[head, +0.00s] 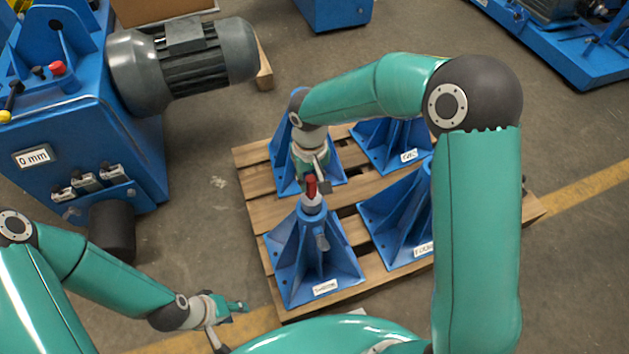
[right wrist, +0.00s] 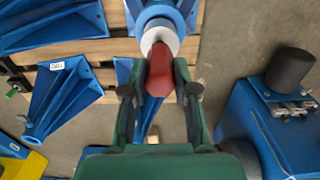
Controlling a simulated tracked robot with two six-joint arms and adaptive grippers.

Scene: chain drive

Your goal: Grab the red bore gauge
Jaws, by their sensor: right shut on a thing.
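The red bore gauge (head: 311,187) stands upright at the top of a blue stand (head: 318,259) on the pallet. In the right wrist view the red gauge (right wrist: 160,72) lies between my fingers, with a pale collar (right wrist: 160,38) at its far end, against the stand's round top. My right gripper (head: 312,179) comes down from above and is shut on the gauge; it also shows in the right wrist view (right wrist: 158,92). My left gripper (head: 229,322) is low at the left, away from the gauge, with its fingers apart and empty.
Several blue stands with labels share the wooden pallet (head: 254,187). A blue machine (head: 60,130) with a grey motor (head: 185,65) and a "0 mm" display stands at the left. Bare floor lies between machine and pallet.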

